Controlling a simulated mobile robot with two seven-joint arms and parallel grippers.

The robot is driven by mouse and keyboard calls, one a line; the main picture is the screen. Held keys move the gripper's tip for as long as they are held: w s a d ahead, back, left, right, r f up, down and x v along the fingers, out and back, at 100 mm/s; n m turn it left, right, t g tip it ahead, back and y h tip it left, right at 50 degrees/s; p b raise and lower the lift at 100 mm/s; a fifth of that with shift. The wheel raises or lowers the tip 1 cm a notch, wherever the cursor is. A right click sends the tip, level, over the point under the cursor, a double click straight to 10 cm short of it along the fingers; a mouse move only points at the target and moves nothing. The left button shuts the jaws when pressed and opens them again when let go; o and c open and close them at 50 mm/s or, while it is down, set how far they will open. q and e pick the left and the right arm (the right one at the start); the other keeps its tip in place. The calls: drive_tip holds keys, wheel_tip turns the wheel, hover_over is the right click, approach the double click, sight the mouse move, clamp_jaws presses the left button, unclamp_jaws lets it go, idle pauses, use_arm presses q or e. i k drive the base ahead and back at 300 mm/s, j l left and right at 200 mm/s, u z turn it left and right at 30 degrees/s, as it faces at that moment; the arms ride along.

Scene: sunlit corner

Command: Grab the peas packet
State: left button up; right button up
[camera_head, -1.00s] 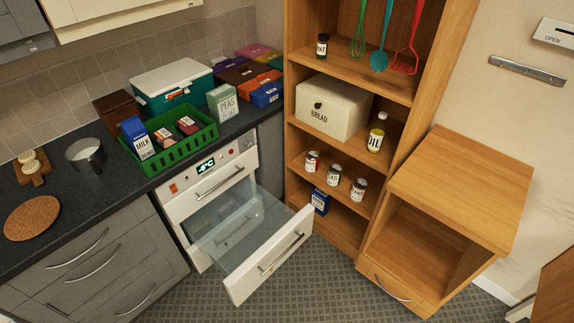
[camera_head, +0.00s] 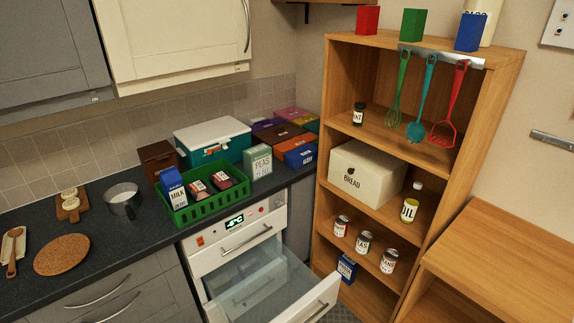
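The peas packet (camera_head: 258,162) is a pale green upright box with "PEAS" printed on its front. It stands on the dark worktop just right of the green crate (camera_head: 207,209), in front of the teal and white cool box (camera_head: 213,139). Its front is in plain sight. Neither of my grippers shows in the head view.
The green crate holds a milk carton (camera_head: 172,190) and two small packs. Coloured boxes (camera_head: 299,152) stand to the packet's right. Below, a glass-sided drawer (camera_head: 262,290) is pulled out. A wooden shelf unit (camera_head: 421,44) stands at right.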

sight(257, 159)
drive_tip(key=i+j+z, duration=0.35)
drive_tip(key=i+j, duration=0.4)
drive_tip(key=i, duration=0.55)
drive_tip(key=i+j+z, duration=0.4)
drive_tip(key=i+j, duration=0.7)
drive_tip(key=i, duration=0.05)
